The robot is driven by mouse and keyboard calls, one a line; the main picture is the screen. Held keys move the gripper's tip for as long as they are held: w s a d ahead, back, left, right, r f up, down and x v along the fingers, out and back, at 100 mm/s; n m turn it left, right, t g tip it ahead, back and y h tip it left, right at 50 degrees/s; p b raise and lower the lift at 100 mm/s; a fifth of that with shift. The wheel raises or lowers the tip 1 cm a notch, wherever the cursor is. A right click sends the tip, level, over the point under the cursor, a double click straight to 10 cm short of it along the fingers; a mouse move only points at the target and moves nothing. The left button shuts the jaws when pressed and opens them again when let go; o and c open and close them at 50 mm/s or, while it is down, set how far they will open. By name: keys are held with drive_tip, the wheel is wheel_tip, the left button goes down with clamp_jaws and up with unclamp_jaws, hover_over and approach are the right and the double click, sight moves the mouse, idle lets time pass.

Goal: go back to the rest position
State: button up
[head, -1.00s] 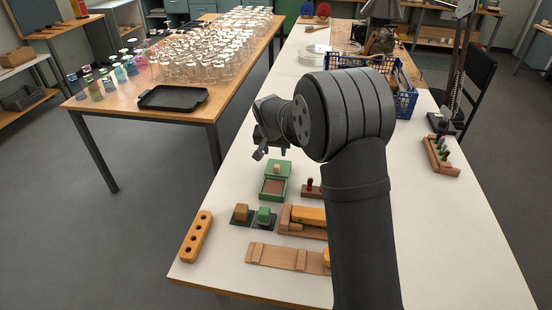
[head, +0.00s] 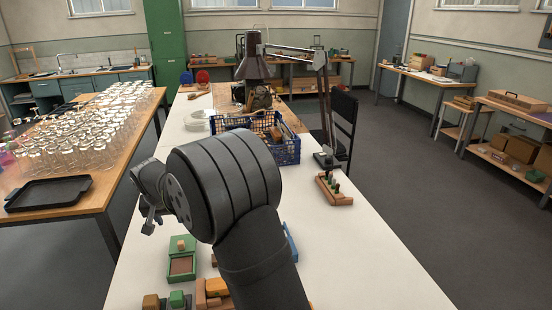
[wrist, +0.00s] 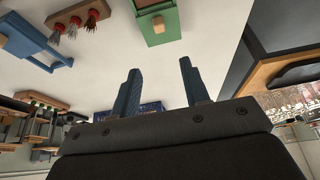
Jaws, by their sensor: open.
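My gripper (wrist: 158,92) is open and empty in the wrist view, its two blue-grey fingers apart with nothing between them. In the head view my gripper (head: 149,216) hangs above the left part of the white table (head: 350,260), left of my large dark arm joint. A green box (head: 181,262) with a small block on its rim sits on the table below it; the green box also shows at the top of the wrist view (wrist: 158,22). My arm hides part of the table behind it.
A blue crate (head: 287,152) and a lamp (head: 254,66) stand farther back. A wooden rack (head: 333,190) with pegs sits at the right. Small blocks lie at the front. A side table with many glasses and a black tray (head: 47,193) is at the left.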

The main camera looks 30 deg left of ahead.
drive_tip(key=x, duration=1.6)
drive_tip(key=shift+f, duration=0.2)
drive_tip(key=shift+d, duration=0.1)
drive_tip(key=shift+r, duration=0.1)
drive_tip(key=v, duration=1.7)
approach(181, 242)
drive_tip(key=x, duration=0.9)
drive_tip(key=s+d, duration=0.6)
drive_tip(key=s, duration=0.1)
drive_tip(key=shift+d+r, duration=0.3)
drive_tip(key=shift+d, duration=0.05)
drive_tip(key=v, duration=1.7)
drive_tip(key=w+d+h, duration=0.1)
drive_tip(key=w+d, duration=0.3)
drive_tip(key=w, duration=0.2)
drive_tip(key=shift+m, duration=0.4)
